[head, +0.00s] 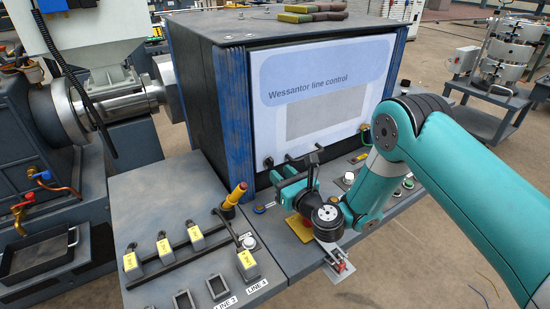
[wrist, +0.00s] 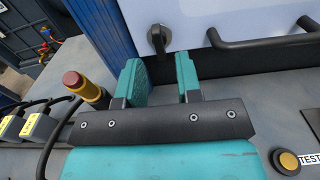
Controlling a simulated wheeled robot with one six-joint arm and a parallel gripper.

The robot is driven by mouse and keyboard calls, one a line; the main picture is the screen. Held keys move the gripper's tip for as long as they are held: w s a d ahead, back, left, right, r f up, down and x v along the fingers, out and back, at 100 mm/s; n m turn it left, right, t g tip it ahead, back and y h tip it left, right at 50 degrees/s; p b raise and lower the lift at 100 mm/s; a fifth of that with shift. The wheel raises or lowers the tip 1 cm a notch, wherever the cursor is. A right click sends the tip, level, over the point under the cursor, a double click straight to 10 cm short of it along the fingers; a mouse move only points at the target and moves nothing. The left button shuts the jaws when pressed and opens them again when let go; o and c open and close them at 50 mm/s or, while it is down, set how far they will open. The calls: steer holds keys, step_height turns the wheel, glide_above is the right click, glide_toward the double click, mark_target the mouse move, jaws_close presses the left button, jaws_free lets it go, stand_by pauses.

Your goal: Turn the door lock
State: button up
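The door lock is a dark knob with a short handle (wrist: 158,38) on the lower left of the white cabinet door. It also shows in the head view (head: 268,162), and its handle points down in the wrist view. My gripper (wrist: 161,82) has two teal fingers standing apart with nothing between them. The gap lies in front of the lock and roughly in line with it, with the fingers apart from it. In the head view my gripper (head: 284,179) is low in front of the door, just above the console.
A black door handle bar (wrist: 262,42) is right of the lock. A red-topped yellow lever (wrist: 86,88) stands left of my gripper, beside yellow-labelled plugs (wrist: 38,127). A yellow TEST button (wrist: 289,160) is at lower right. A blue cabinet post (head: 223,120) borders the door.

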mark_target(273, 166)
steer(key=p, duration=0.3)
steer(key=shift+w+a+r, duration=0.15)
steer(key=shift+r, duration=0.1)
steer(key=shift+w+a+p, duration=0.2)
steer(key=shift+p, duration=0.2)
steer(key=shift+p+x, duration=0.9)
steer(key=shift+x, duration=0.15)
steer(key=shift+w+a+f, duration=0.1)
steer(key=shift+w+f, duration=0.15)
steer(key=shift+f, duration=0.05)
steer(key=shift+c, duration=0.4)
jaws_close()
